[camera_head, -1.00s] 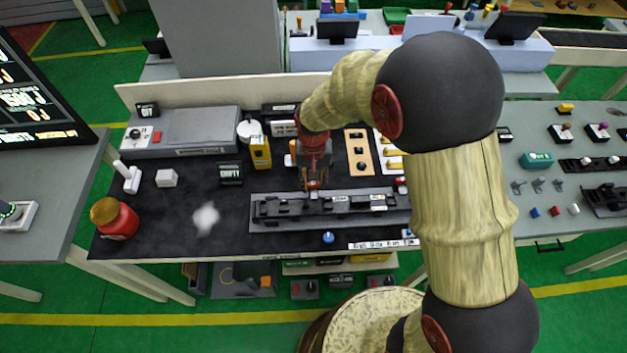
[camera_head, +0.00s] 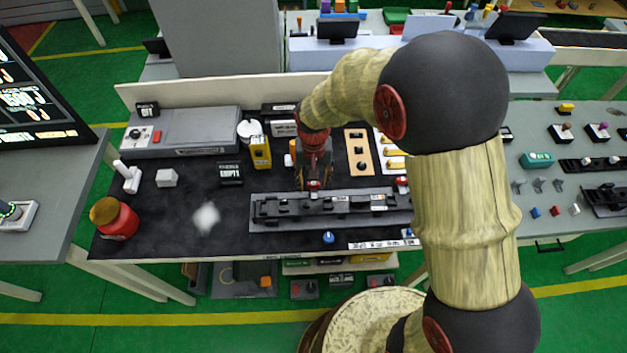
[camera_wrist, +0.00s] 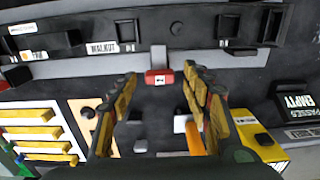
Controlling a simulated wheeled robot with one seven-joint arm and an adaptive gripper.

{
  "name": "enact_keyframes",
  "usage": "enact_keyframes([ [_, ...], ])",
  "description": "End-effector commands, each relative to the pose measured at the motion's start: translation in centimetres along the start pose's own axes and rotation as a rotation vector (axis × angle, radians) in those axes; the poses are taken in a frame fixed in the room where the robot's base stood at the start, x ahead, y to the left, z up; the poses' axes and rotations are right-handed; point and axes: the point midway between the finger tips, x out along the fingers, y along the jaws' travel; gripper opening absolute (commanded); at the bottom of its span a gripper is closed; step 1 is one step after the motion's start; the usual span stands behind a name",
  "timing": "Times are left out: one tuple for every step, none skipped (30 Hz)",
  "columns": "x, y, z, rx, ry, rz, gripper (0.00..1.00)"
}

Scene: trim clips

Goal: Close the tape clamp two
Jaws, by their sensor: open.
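A black fixture strip on a grey base (camera_head: 262,226) lies across the middle of the dark bench mat. A clamp lever with a red, white-labelled tip (camera_wrist: 160,78) stands out from the strip on a grey stem. I cannot read its number. The red tip also shows in the head view (camera_head: 315,184). My gripper (camera_wrist: 161,73) is open, with one yellow-and-black finger on each side of the red tip in the wrist view. I see gaps on both sides and cannot tell any contact. In the head view my gripper (camera_head: 314,178) hangs at the strip's back edge.
A yellow box (camera_head: 260,152) and a black "EMPTY" sign (camera_head: 230,174) stand left of my gripper. A tan panel (camera_head: 359,153) with black knobs lies to the right. A blue knob (camera_head: 328,237) sits in front of the strip. The mat's left part has free room.

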Motion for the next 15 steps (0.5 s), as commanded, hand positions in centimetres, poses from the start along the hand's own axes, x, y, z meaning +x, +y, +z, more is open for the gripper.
enact_keyframes([
  [-0.8, 0.0, -0.1, 0.000, 0.004, -0.001, 0.48],
  [-1.2, -0.1, -0.1, 0.000, 0.005, -0.002, 0.48],
  [-2.0, -0.1, -0.1, 0.000, 0.006, -0.002, 0.48],
  [-2.6, -0.1, -0.2, 0.000, 0.007, -0.002, 0.48],
  [-3.2, -0.1, -0.2, 0.000, 0.007, -0.002, 0.48],
  [-4.0, -0.1, -0.2, 0.000, 0.006, -0.002, 0.48],
  [-4.7, -0.1, -0.2, 0.000, 0.006, -0.002, 0.48],
  [-5.3, -0.1, -0.2, 0.000, 0.006, -0.002, 0.48],
  [-6.1, -0.1, -0.2, 0.000, 0.006, -0.002, 0.48],
  [-6.7, -0.1, -0.2, 0.000, 0.006, -0.002, 0.48],
  [-7.3, -0.1, -0.2, 0.000, 0.006, -0.002, 0.48],
  [-8.0, -0.1, -0.1, 0.000, 0.005, -0.002, 0.48],
  [-8.5, -0.1, -0.1, 0.000, 0.006, -0.002, 0.48],
  [-9.0, -0.1, -0.1, 0.000, 0.005, -0.002, 0.48],
  [-9.5, -0.1, -0.1, 0.000, 0.005, -0.002, 0.48],
])
